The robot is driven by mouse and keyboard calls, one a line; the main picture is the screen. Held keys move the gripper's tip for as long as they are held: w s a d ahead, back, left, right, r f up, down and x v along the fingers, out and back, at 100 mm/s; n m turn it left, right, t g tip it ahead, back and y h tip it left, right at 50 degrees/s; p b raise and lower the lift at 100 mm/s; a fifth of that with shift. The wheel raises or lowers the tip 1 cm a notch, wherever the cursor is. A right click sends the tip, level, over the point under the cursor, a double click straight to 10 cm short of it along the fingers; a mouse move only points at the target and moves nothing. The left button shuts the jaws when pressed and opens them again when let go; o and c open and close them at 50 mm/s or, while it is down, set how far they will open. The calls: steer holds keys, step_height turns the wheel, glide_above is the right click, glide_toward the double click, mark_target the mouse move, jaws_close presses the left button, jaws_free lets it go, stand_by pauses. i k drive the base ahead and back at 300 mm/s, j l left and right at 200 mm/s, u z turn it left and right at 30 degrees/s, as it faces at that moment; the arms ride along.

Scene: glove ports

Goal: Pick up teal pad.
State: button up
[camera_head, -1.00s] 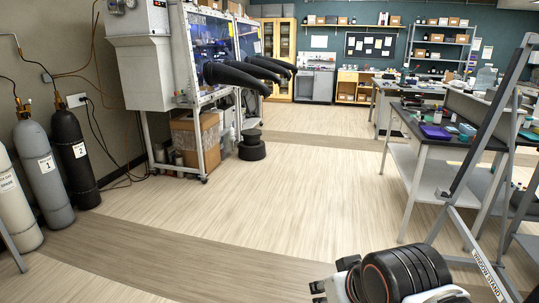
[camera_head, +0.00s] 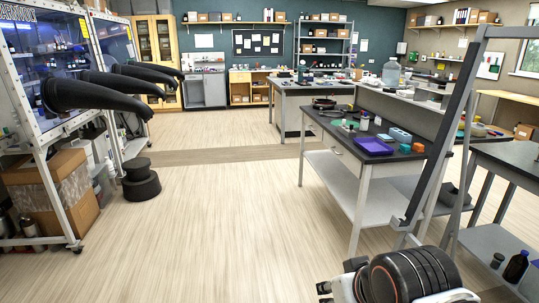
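A workbench (camera_head: 338,140) stands right of centre with small items on its dark top. A light blue block (camera_head: 400,135) lies near its back edge, with a smaller teal piece (camera_head: 386,137) beside it; I cannot tell which, if either, is the teal pad. My arm is folded at the bottom right of the view. A small dark part of my gripper (camera_head: 324,289) shows at the bottom edge, far from the bench. Its fingers are too cut off to show whether they are open, and I see nothing held.
A purple tray (camera_head: 373,146) lies on the bench near an orange item (camera_head: 418,147). A grey stand frame (camera_head: 437,140) rises close on the right. Glove boxes with black sleeves (camera_head: 95,92) and a black stool-like stack (camera_head: 141,184) stand left. Open floor (camera_head: 225,215) lies between.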

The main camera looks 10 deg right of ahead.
mark_target(405, 149)
steer(key=i, duration=2.1)
steer(key=i+z, duration=0.7)
steer(key=i+j+z, duration=0.2)
steer(key=i+z, duration=0.6)
steer(key=i+l+z, duration=0.1)
steer(key=z, duration=0.25)
steer(key=i+j+z, duration=0.15)
steer(key=i+z, duration=0.25)
